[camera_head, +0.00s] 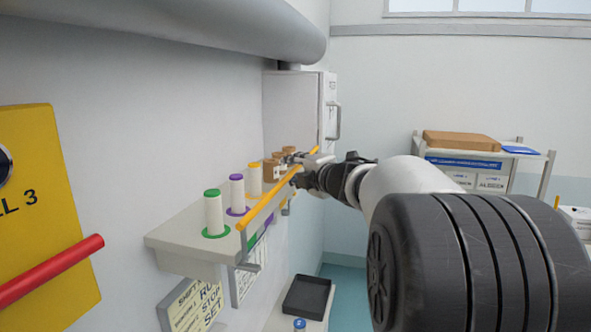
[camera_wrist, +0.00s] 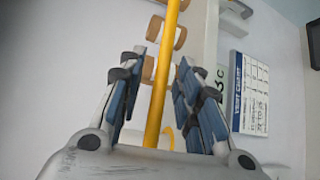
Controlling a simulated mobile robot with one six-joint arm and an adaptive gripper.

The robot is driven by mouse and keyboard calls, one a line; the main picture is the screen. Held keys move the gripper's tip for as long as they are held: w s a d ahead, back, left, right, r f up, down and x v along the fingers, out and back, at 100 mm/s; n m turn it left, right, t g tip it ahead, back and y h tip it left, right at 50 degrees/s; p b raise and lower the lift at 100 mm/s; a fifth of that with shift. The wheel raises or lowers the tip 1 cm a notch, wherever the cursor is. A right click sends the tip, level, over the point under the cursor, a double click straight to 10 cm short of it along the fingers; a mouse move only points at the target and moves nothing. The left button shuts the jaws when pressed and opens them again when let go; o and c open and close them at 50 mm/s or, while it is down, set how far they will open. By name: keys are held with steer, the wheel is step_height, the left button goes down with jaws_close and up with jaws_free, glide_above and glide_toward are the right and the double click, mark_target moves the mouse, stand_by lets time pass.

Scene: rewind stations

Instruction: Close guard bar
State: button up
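The guard bar (camera_head: 265,201) is a thin yellow-orange bar running along the front of the white shelf (camera_head: 190,236), on a grey bracket at its near end. My gripper (camera_head: 305,166) is at the bar's far part. In the wrist view the bar (camera_wrist: 158,105) passes lengthwise between the two blue-padded fingers of my gripper (camera_wrist: 160,70). The fingers are apart, with a visible gap on each side of the bar.
Spools with green (camera_head: 213,212), purple (camera_head: 237,193) and yellow (camera_head: 254,178) ends stand on the shelf, with brown rolls (camera_head: 271,168) farther back. A white cabinet (camera_head: 295,105) is behind. A black tray (camera_head: 307,295) sits below. A cart (camera_head: 475,163) stands at right.

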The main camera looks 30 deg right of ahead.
steer(key=s+a+r, duration=0.1)
steer(key=s+r, duration=0.1)
steer(key=s, duration=0.9)
steer(key=shift+s, duration=0.4)
steer(key=shift+f, duration=0.1)
